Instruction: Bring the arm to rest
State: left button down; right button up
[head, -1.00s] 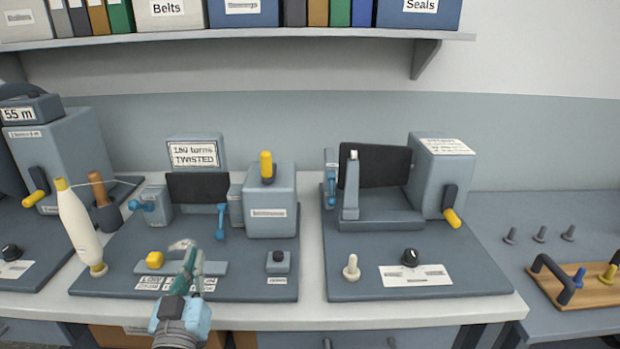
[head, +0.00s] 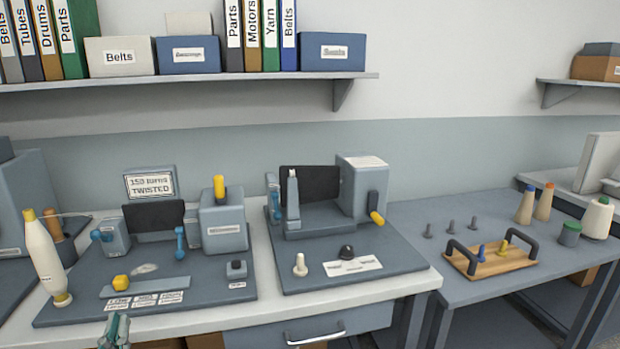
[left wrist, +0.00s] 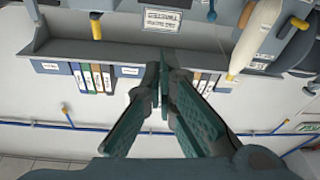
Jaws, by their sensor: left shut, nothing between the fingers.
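My left gripper (head: 115,332) shows at the bottom edge of the head view, in front of the bench with the twisting machine. It is shut and empty. In the left wrist view its two green fingers (left wrist: 165,92) meet at the tips, with nothing between them. Most of the left arm is out of the head view. My right gripper is in neither view.
A white bobbin (head: 44,258) stands tilted at the left. The twist machine (head: 222,220) and a second machine (head: 358,188) stand on the bench. A wooden tray (head: 490,265) with black handles is on the right table. A shelf (head: 190,82) runs above.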

pick_arm(q)
notch_tip(320, 180, down, 17)
jog(key=w+a+m+g+h, duration=0.1)
jog(key=w+m+g+h, duration=0.2)
jog(key=m, duration=0.4)
jog(key=s+a+f+m+g+h+p, duration=0.1)
jog(key=s+f+g, duration=0.25)
jog(key=f, duration=0.65)
jog(key=s+f+g, duration=0.2)
jog(key=s+f, duration=0.2)
jog(key=f, duration=0.5)
jog(key=s+d+f+g+h+p, duration=0.15)
jog(key=s+f+g, duration=0.35)
jog(key=s+f, duration=0.85)
jog(key=s+d+f+g, duration=0.1)
jog(key=s+d+f, duration=0.1)
jog(key=s, duration=0.4)
jog(key=s+d+f+n+g+h, duration=0.1)
jog(key=s+d+f, duration=0.1)
jog(key=s+d, duration=0.2)
jog(key=s+d+f+g, duration=0.2)
jog(key=s+d, duration=0.1)
jog(key=s, duration=0.5)
jog(key=shift+s+d+f+n+p, duration=0.15)
jog(key=shift+s+d+n+p, duration=0.15)
jog(key=shift+p, duration=0.1)
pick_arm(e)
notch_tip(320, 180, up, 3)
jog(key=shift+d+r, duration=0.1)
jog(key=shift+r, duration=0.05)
